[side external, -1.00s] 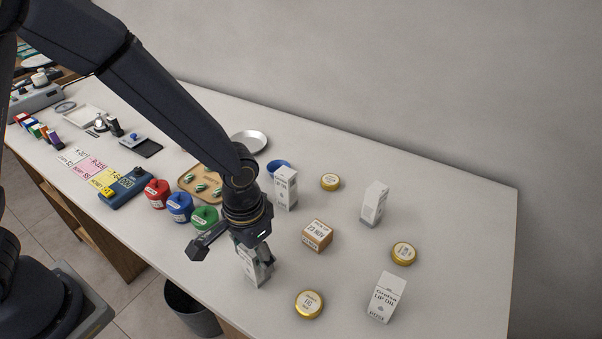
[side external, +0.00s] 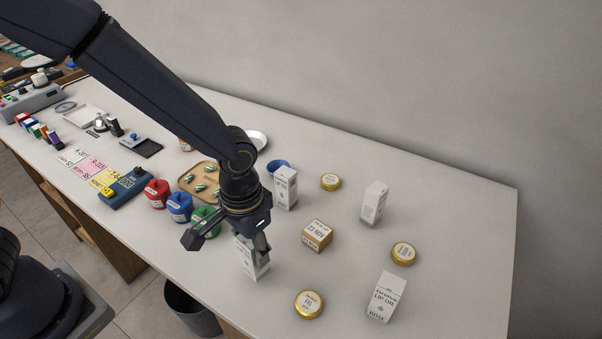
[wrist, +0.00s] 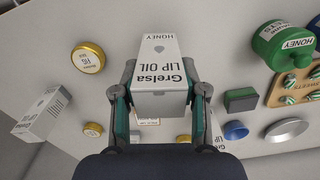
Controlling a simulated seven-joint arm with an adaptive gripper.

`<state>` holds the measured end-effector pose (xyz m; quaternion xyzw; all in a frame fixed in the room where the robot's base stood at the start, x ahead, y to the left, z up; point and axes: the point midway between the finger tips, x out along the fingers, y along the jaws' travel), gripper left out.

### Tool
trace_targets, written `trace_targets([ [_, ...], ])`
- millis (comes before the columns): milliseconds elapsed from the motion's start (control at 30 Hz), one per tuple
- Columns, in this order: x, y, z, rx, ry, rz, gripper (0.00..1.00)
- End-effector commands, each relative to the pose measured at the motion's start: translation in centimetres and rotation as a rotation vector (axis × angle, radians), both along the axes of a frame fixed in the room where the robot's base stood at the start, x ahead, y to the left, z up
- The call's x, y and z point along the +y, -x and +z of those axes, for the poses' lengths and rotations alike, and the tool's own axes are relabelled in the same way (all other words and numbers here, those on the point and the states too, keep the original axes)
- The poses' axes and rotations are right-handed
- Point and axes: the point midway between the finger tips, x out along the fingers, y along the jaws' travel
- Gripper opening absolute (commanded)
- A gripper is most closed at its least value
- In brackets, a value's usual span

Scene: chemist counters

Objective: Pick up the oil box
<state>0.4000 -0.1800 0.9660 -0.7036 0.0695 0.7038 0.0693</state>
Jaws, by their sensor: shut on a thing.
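My gripper (side external: 254,243) is shut on a white lip oil box (side external: 251,265) near the front edge of the counter. In the wrist view, the box (wrist: 163,72) sits between both fingers of my gripper (wrist: 160,93), and its print reads "Grelsa LIP OIL HONEY". The fingers cover part of the box in the side view. It is upright there, and I cannot tell how far its base is above the counter. Similar white boxes stand apart: one at the back (side external: 286,190), one at the right (side external: 374,204) and a "ROSE" one at the front right (side external: 386,298).
A small brown box (side external: 317,236) and gold tins (side external: 309,304) stand right of my gripper. Red (side external: 157,194), blue (side external: 179,208) and green (side external: 205,218) jars stand close on the left. A tan tray (side external: 191,174) lies behind them. A bin (side external: 192,308) is below the front edge.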

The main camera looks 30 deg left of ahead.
Motion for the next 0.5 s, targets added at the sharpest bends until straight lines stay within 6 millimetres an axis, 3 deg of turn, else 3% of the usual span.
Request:
trace_targets([
  [267,2.1,4.6,6.8,-0.008,0.005,-0.002,0.09],
  [500,4.5,10.0,9.2,-0.005,0.002,-0.001,0.09],
])
